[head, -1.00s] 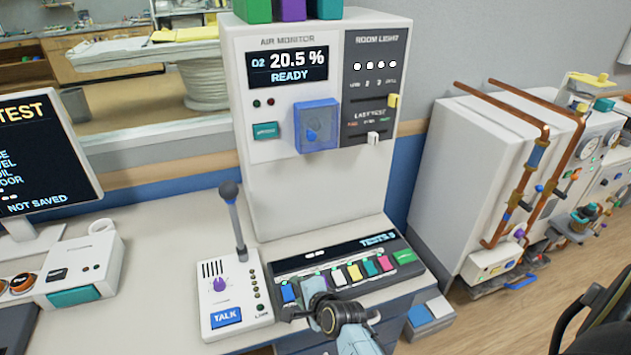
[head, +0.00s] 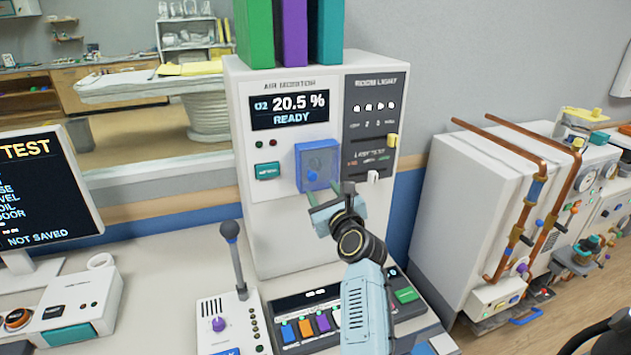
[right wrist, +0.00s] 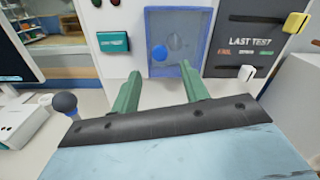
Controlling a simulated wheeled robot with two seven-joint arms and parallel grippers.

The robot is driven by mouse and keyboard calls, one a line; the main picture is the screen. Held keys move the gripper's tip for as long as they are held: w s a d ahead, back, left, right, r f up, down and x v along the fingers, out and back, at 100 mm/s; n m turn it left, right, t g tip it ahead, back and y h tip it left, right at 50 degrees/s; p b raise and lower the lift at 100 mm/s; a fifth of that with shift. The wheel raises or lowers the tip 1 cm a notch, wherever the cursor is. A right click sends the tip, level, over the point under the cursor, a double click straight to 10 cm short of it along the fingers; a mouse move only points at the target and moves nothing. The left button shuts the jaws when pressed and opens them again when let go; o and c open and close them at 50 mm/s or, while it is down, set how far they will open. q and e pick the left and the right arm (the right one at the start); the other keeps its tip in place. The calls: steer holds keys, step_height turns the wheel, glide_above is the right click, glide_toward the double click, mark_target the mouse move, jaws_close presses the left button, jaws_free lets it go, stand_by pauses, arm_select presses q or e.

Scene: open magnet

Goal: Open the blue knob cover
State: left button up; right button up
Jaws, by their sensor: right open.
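The blue knob cover (head: 318,165) is a see-through blue box on the front of the white air monitor panel (head: 285,215), below the O2 display. It looks closed, with a round blue knob (head: 312,176) showing in it. In the right wrist view the cover (right wrist: 177,12) is ahead, beyond the fingertips, with the blue knob (right wrist: 159,53) at its left. My right gripper (head: 324,194) is open and empty, just below the cover in the head view. Its two green fingers (right wrist: 160,88) point toward the panel. I cannot tell whether they touch it. My left gripper is not in view.
A teal button (head: 267,171) is left of the cover; yellow (head: 391,140) and white (head: 373,176) sliders are to its right. Colored buttons (head: 305,327) lie below my arm. Binders (head: 290,30) stand on top.

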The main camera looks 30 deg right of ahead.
mark_target(313, 178)
steer(key=shift+x, duration=3.15)
steer(key=shift+c, duration=0.4)
jaws_close()
